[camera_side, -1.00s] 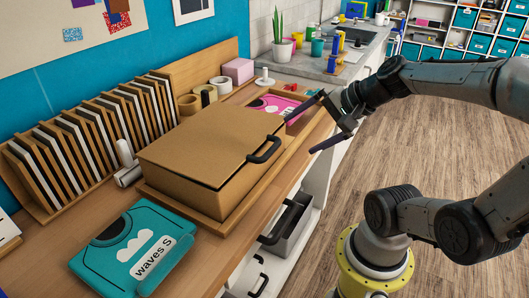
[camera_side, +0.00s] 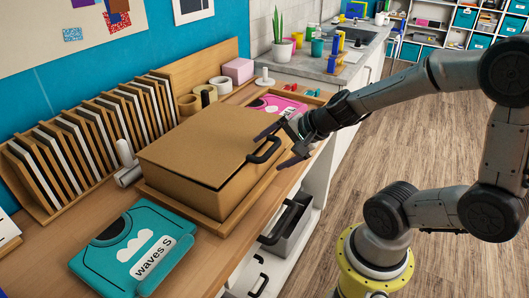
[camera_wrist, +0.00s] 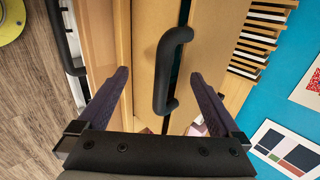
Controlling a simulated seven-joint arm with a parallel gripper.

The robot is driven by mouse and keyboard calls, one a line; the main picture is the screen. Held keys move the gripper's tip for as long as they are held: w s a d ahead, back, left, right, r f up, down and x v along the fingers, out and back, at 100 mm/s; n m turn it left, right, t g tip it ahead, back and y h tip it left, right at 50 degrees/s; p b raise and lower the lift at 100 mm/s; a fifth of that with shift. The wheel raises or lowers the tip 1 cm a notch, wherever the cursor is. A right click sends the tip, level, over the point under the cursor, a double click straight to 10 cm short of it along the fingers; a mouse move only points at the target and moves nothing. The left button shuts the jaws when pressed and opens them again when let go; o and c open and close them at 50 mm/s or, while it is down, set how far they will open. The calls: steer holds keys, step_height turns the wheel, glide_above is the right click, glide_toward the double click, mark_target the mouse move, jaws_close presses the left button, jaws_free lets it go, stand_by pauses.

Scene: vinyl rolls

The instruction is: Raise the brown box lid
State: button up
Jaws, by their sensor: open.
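The brown box (camera_side: 185,185) sits on a wooden tray on the bench, with its flat lid (camera_side: 205,140) down. A black handle (camera_side: 265,150) is fixed at the lid's front edge; in the wrist view the handle (camera_wrist: 168,70) stands between and beyond my fingertips. My gripper (camera_side: 280,147) is open and empty at the handle's right end, its fingers spread either side. In the wrist view my gripper (camera_wrist: 160,75) shows both fingers apart from the handle, with no visible contact.
A teal "waves S" sleeve (camera_side: 135,245) lies left of the box. A pink sleeve (camera_side: 278,105) lies behind my gripper. A wooden rack (camera_side: 95,140) of several panels stands behind the box. An open drawer (camera_side: 290,228) with black handles is below the bench edge.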

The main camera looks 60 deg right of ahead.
steer(key=shift+w+f, duration=0.15)
steer(key=shift+f, duration=0.05)
steer(key=shift+r, duration=0.1)
steer(key=w+r, duration=0.2)
steer(key=r, duration=0.5)
steer(key=w+r, duration=0.2)
steer(key=r, duration=0.5)
steer(key=shift+w+r, duration=0.25)
steer(key=shift+w, duration=0.05)
stand_by(1.5)
steer(key=shift+w+r, duration=0.1)
steer(key=w+r, duration=1)
steer(key=w, duration=0.1)
steer(key=shift+r, duration=0.25)
stand_by(1.8)
stand_by(0.3)
